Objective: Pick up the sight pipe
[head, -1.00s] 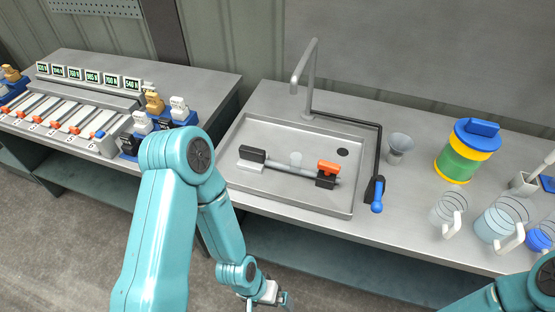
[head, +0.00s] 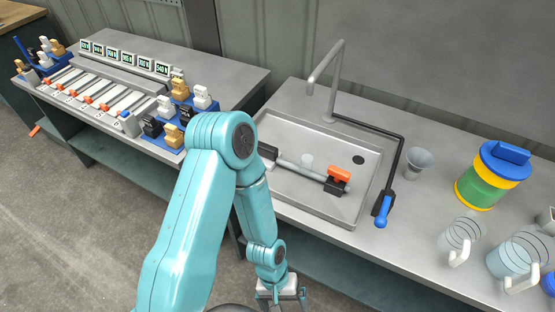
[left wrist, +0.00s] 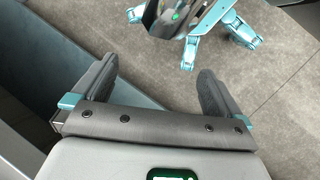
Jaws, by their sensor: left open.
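The likely sight pipe (head: 300,168) is a thin grey tube lying across the sink basin (head: 327,211). One end is by a dark block (head: 268,152), partly hidden behind my left arm. Its other end is at a black block with an orange piece (head: 341,174) on top. My left gripper (head: 282,300) is low in front of the bench, below the basin and apart from the pipe. In the left wrist view its two dark fingers stand wide apart and empty (left wrist: 155,70), above the floor. My right gripper is not in view.
A faucet (head: 334,85) rises behind the basin. A blue-handled hose wand (head: 383,210), a funnel (head: 418,163), a green-yellow-blue container (head: 489,176) and clear jugs (head: 462,232) stand to the right. A left bench holds displays (head: 125,57) and several coloured blocks.

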